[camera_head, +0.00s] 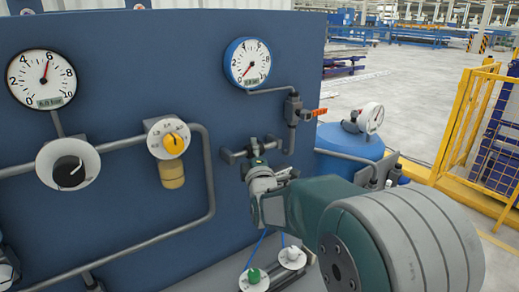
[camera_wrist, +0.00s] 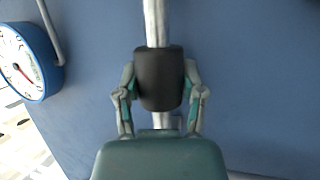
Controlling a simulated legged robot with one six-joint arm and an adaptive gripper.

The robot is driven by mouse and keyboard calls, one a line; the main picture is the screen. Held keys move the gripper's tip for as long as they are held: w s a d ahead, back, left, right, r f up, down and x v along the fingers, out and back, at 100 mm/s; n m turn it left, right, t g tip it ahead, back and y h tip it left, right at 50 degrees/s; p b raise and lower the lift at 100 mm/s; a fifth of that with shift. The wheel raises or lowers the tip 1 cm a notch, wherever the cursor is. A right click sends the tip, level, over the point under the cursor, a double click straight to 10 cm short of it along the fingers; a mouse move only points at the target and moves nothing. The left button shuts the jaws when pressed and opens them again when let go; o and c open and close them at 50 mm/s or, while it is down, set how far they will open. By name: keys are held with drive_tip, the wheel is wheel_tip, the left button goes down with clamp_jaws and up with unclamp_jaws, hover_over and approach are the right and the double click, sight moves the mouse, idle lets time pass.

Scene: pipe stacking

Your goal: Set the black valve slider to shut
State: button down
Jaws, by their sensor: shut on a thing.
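The black valve slider (camera_wrist: 160,78) is a dark sleeve around a grey pipe (camera_wrist: 157,22) in the wrist view. My gripper (camera_wrist: 160,92) is shut on it, with one finger against each side. In the head view my gripper (camera_head: 257,172) is at the pipe fitting on the blue panel, below the blue-rimmed gauge. There the slider is mostly hidden by my gripper and arm. The frames show no marking that tells its setting.
A blue tank (camera_head: 345,143) and a yellow fence (camera_head: 462,120) stand to the right. Green and white knobs (camera_head: 254,275) sit below.

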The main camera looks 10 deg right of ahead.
drive_tip(key=shift+s+a+f, duration=0.15)
drive_tip(key=shift+s+a, duration=0.05)
drive_tip(key=shift+a, duration=0.2)
drive_tip(key=shift+s+a+f, duration=0.15)
drive_tip(key=shift+a, duration=0.2)
drive_tip(key=shift+c, duration=0.9)
unclamp_jaws()
drive_tip(key=shift+r, duration=0.1)
drive_tip(key=v, duration=1.2)
